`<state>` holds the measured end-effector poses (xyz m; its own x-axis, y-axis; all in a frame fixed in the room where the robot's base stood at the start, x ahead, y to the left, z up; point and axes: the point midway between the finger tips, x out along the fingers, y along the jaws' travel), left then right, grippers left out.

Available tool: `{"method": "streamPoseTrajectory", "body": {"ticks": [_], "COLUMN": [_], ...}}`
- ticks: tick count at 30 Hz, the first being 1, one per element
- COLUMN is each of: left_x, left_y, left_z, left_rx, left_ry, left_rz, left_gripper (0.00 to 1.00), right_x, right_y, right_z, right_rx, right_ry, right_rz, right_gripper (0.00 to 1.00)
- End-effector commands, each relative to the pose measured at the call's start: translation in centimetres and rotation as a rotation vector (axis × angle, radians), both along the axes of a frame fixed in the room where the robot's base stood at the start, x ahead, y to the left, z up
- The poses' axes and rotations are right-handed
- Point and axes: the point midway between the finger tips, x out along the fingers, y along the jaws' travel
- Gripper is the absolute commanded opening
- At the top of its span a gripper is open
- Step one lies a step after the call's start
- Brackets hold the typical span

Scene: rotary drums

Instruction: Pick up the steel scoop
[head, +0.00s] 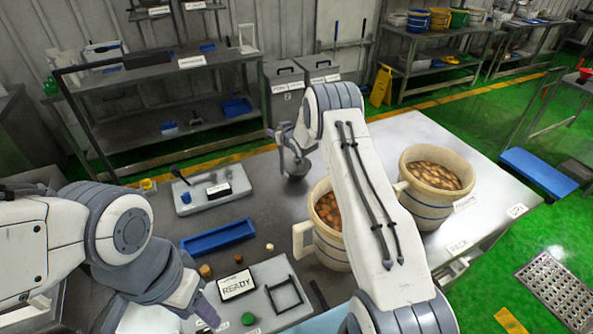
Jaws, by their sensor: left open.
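My left gripper (207,311) is low at the left, over the near panel with the READY sign; it is open, and only part of its fingers shows. My right arm reaches across the middle of the table, and its gripper (283,142) is at the table's far side. A small dark grey, cup-like metal piece (295,169) is right below the right gripper; it may be the steel scoop, but I cannot tell for certain. I cannot tell whether the right gripper's jaws are closed on it.
Two cream tubs of brown pieces stand on the table, one partly behind my right arm (327,241) and one to its right (436,178). A blue tray (218,237), a READY sign (237,285), a green button (249,319) and a panel with a black-knobbed lever (181,176) are at the left.

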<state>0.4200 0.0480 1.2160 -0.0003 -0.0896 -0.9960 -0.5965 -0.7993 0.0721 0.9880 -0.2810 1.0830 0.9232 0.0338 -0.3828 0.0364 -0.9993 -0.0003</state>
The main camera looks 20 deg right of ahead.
Motion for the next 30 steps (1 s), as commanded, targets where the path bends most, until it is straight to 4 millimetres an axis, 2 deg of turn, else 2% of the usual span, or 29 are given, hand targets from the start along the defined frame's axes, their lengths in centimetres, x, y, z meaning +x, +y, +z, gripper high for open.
{"method": "streamPoseTrajectory", "body": {"ticks": [1, 3, 4, 30], "left_x": [0.00, 0.00, 0.00, 0.01], "left_y": [0.00, 0.00, 0.00, -0.01], "left_z": [-0.01, -0.01, -0.01, 0.00], "left_rx": [0.000, 0.000, 0.000, 0.000], "left_ry": [0.000, 0.000, 0.000, 0.000], "left_rz": [0.000, 0.000, 0.000, 0.000], "left_gripper": [0.50, 0.50, 0.50, 0.50], "right_x": [-0.01, -0.01, -0.01, -0.01], "right_y": [-0.01, -0.01, -0.01, -0.03], "right_z": [0.01, 0.02, 0.02, 0.07], "right_rx": [0.000, 0.000, 0.000, 0.000], "right_ry": [0.000, 0.000, 0.000, -0.001], "right_rz": [0.000, 0.000, 0.000, 0.000], "right_gripper": [0.32, 0.05, 0.00, 0.00]}}
